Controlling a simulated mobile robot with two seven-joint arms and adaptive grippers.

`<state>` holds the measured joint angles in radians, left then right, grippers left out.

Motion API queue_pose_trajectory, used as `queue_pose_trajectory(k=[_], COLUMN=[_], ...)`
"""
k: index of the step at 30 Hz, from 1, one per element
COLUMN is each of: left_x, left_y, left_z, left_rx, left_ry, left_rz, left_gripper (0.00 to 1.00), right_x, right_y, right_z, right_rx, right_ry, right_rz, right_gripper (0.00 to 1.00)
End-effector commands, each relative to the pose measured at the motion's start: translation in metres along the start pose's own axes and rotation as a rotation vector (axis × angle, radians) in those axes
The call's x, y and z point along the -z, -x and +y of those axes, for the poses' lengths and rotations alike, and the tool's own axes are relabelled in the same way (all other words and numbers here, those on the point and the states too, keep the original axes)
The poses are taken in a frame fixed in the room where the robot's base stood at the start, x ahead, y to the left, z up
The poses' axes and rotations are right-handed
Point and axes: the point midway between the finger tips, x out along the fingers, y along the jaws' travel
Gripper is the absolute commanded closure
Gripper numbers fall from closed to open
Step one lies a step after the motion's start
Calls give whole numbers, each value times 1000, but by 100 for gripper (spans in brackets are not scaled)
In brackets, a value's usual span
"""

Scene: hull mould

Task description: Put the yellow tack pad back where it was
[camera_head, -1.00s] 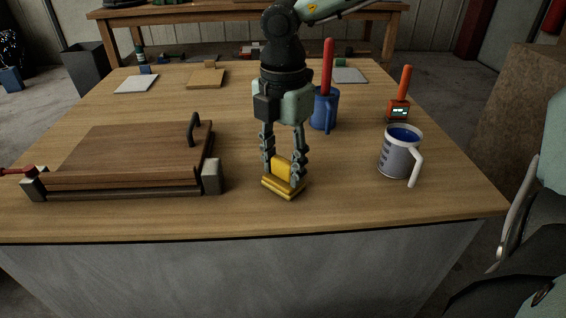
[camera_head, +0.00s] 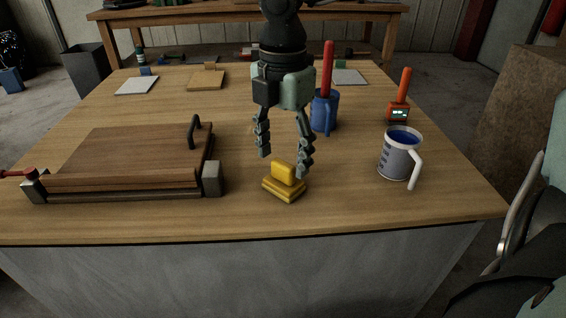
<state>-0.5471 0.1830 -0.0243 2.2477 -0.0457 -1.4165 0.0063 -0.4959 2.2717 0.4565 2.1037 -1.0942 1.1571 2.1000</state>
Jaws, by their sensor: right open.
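The yellow tack pad (camera_head: 284,188) sits on the wooden table (camera_head: 330,205) near its front edge, with a raised yellow block on its top. It stands between the wooden mould and the grey mug. My right gripper (camera_head: 285,167) is above it, pointing down, with its fingers spread apart and nothing between them. The right finger's tip is close to the pad's block; I cannot tell whether it touches.
A hinged wooden mould (camera_head: 130,160) with a black handle lies left. A grey mug (camera_head: 400,155), a blue pot (camera_head: 325,112) with a red-handled tool, and an orange device (camera_head: 398,108) stand right. Flat pads, one tan (camera_head: 206,80), lie at the back.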

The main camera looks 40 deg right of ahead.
Motion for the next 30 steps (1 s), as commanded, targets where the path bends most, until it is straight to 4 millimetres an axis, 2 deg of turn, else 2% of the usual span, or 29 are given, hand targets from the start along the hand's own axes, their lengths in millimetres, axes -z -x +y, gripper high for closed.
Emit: queue_pose_trajectory(k=[1, 6, 12, 18, 30], left_x=[0, 0, -1, -1, 0], left_y=[0, -1, -2, -3, -3], left_z=[0, 0, 0, 0, 0], left_rx=[1, 1, 0, 0, 1], left_ry=[-1, -1, -2, -2, -4], left_rz=[0, 0, -3, -1, 0], left_gripper=[60, 60, 60, 60, 60], right_x=[0, 0, 0, 0, 0], right_y=[14, 52, 82, 93, 93], right_z=[1, 1, 0, 0, 0], right_rx=[-5, -3, 0, 1, 2], right_ry=[0, -1, 1, 0, 1], right_rz=[-3, -3, -3, 0, 0], right_gripper=[37, 37, 37, 37, 37])
